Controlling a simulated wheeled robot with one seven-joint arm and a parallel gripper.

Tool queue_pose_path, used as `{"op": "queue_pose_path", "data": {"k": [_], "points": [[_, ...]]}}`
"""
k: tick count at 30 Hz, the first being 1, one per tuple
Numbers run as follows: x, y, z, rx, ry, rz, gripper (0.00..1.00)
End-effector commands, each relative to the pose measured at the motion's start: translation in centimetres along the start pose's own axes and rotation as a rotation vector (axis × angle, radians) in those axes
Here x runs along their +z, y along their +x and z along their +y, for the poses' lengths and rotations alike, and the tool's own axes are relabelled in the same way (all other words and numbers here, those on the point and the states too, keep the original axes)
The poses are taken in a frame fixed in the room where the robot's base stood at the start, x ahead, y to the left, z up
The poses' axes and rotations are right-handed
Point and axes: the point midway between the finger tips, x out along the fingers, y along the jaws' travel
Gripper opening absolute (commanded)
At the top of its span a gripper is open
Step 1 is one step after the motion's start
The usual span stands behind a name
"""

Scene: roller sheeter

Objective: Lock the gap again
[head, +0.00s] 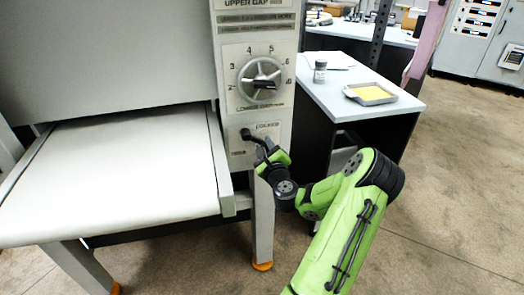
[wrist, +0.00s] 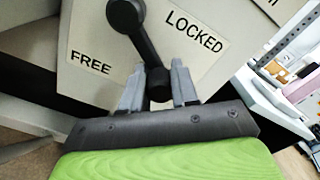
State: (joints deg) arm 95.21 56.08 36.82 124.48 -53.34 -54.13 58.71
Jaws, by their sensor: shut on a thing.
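The black lock lever (head: 254,139) is on the panel below the numbered dial. In the wrist view the lever (wrist: 142,40) runs from its round pivot at the top down to a knob between my fingers. It points between the FREE label (wrist: 91,62) and the LOCKED label (wrist: 195,32), at neither one. My gripper (wrist: 158,84) is shut on the knob end, one finger on each side. In the head view my gripper (head: 270,158) is in front of the panel and hides the lever's end.
The dial (head: 262,80) labelled lower gap is above the lever. The white sheeter bed (head: 115,170) extends to the left. A side table (head: 340,90) at the right holds a jar (head: 320,72) and a tray (head: 370,94). Open floor lies at the right.

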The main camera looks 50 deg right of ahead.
Motion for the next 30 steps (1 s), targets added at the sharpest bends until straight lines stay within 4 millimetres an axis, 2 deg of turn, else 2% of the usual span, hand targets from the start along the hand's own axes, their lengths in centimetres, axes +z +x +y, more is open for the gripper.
{"op": "queue_pose_path", "data": {"k": [15, 30], "points": [[1.5, 0.0, -2.5, -0.001, -0.446, -0.004, 0.00], [2.4, 0.0, -3.3, 0.000, -0.627, -0.003, 0.00]]}}
